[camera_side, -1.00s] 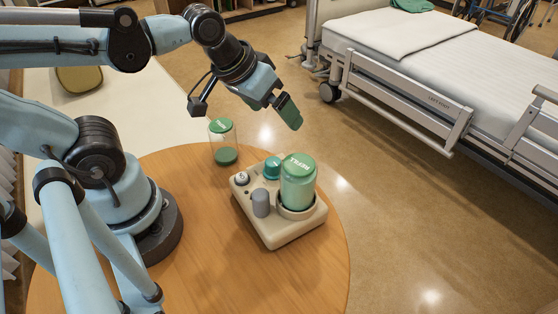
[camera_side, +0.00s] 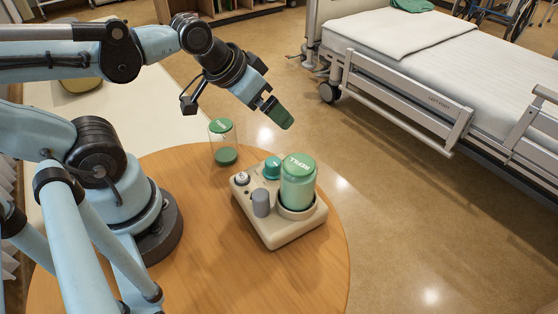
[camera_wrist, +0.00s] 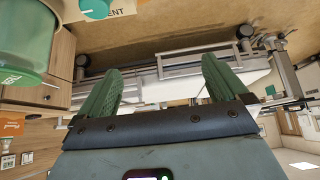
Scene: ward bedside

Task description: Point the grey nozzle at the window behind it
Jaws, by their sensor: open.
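A short grey nozzle (camera_side: 261,203) stands upright on the front left part of a beige device (camera_side: 275,233) on the round wooden table. Which way it points I cannot tell. The nozzle does not show in the wrist view. My gripper (camera_side: 283,118), with green fingers, hangs in the air above and behind the device, apart from it. In the wrist view its fingers (camera_wrist: 160,80) are spread wide with nothing between them. I cannot make out for certain which window is meant.
The device bears a green-lidded refill jar (camera_side: 298,183), a teal knob (camera_side: 272,168) and a small dial (camera_side: 242,178). A clear green-lidded jar (camera_side: 221,143) stands behind it. A bed (camera_side: 430,80) is at the right. The front of the table (camera_side: 240,285) is clear.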

